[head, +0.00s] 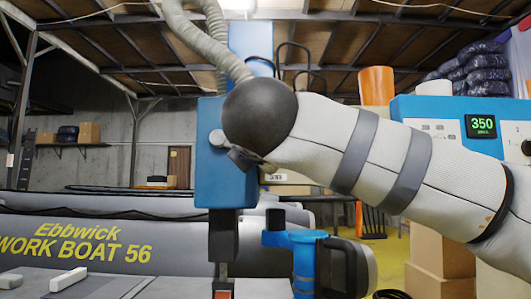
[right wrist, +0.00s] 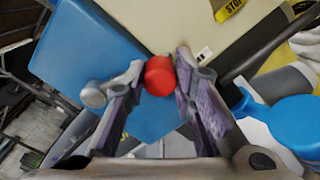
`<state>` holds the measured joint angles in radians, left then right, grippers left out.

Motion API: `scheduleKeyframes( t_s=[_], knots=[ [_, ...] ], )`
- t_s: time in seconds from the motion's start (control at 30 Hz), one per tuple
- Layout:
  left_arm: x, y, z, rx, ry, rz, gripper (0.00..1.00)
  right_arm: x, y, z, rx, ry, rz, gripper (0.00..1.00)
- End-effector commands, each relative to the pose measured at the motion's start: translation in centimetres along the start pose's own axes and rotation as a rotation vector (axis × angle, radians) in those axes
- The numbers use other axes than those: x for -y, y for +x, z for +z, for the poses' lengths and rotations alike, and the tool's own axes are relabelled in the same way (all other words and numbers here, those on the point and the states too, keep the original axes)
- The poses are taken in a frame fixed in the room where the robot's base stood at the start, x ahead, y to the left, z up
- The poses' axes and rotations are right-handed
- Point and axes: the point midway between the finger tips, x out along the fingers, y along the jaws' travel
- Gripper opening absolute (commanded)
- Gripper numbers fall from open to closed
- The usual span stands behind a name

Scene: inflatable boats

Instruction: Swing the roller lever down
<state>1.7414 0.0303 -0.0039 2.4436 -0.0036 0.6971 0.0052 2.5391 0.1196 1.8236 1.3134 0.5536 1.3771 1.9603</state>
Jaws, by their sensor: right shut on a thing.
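The blue machine head (head: 226,165) stands upright left of centre in the head view, with a grey round knob (head: 217,138) on its side. The blue housing also shows in the right wrist view (right wrist: 90,60). There, a red knob (right wrist: 159,76), apparently the lever's end, sits between the fingers of my right gripper (right wrist: 158,82). The gripper is shut on it. In the head view my right arm reaches in from the right and its wrist hides the red knob and most of the gripper. The lever's shaft is not clearly visible. My left gripper is in neither view.
A blue cylindrical tool (head: 304,262) with a dark grey part stands right of the head, below my arm. A blue control panel (head: 470,112) reading 350 is at right. Grey boats (head: 80,245) lie behind at left; cardboard boxes (head: 440,257) are at lower right.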

Motion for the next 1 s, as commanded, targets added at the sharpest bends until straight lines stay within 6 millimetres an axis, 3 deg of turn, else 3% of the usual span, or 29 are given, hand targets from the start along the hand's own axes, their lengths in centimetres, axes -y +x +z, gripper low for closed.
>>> scheduleKeyframes(
  t_s=[0.1,0.4,1.0],
  knots=[
    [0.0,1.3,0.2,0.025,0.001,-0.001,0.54,0.7,0.3,-1.0,-0.001,0.083,-0.004,0.00],
    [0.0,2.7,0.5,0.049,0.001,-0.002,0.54,0.9,0.2,-2.0,0.001,0.224,-0.002,0.00],
    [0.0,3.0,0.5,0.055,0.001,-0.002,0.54,0.8,0.1,-2.2,0.002,0.275,0.001,0.00]
  ],
)
